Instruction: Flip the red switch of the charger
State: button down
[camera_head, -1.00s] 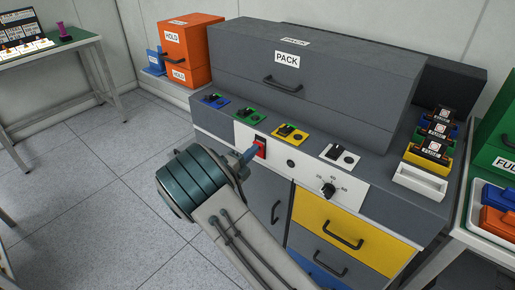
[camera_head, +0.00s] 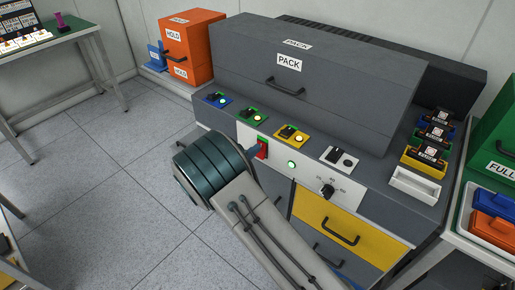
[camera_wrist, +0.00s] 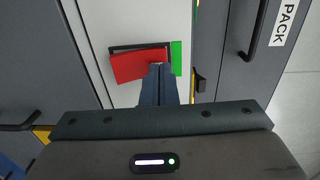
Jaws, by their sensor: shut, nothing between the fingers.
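The red switch (camera_head: 263,148) sits on the white front panel (camera_head: 316,178) of the grey charger (camera_head: 330,85). It looks tilted, with a green strip showing along its edge. In the wrist view the red switch (camera_wrist: 135,66) is just ahead of my fingers, with the green strip (camera_wrist: 176,58) on its right. My gripper (camera_wrist: 160,68) is shut and empty, its tips at the lower right of the switch; I cannot tell if they touch. In the head view my wrist hides most of the fingers. A round lamp (camera_head: 291,164) right of the switch glows green.
Blue, green and yellow charging pads (camera_head: 292,134) on the ledge show lit lamps; the white pad's (camera_head: 339,157) lamp is dark. A dial (camera_head: 327,190) is lower right. Yellow drawer (camera_head: 338,226) with a handle lies below. Orange HOLD boxes (camera_head: 192,45) stand at the back left. Floor at left is clear.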

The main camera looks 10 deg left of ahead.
jog(key=r+p+v, duration=0.1)
jog(key=r+v, duration=0.2)
jog(key=v, duration=1)
jog(key=shift+p, duration=0.3)
jog(key=shift+w+d+r, duration=0.1)
jog(key=shift+d+r, duration=0.05)
jog(key=shift+d, duration=0.1)
jog(key=s+d+r+m+g+h+p, duration=0.1)
jog(key=d+r+m+g, duration=0.3)
jog(key=d+m, duration=0.4)
jog(key=d+r+m+g+p, duration=0.1)
jog(key=d+r+m+g, duration=0.4)
jog(key=d, duration=0.4)
jog(key=s+d+r+m+g+h+p, duration=0.1)
jog(key=d+r+m+g, duration=0.15)
jog(key=d+m, duration=0.65)
jog(key=s+d+r+m+y+p, duration=0.1)
jog(key=s+d+r+m+y, duration=0.2)
jog(key=m, duration=0.6)
jog(key=s+d+r+m+g+y+p, duration=0.1)
jog(key=s+d+r+m+y, duration=0.2)
jog(key=s+m, duration=0.4)
jog(key=s+d+r+m+y+p, duration=0.1)
jog(key=s+d+r+m+y, duration=0.2)
jog(key=m, duration=0.8)
jog(key=s+d, duration=0.1)
jog(key=s, duration=0.1)
jog(key=shift+s+r+y, duration=0.4)
jog(key=shift+d+g, duration=0.15)
jog(key=shift+g, duration=0.1)
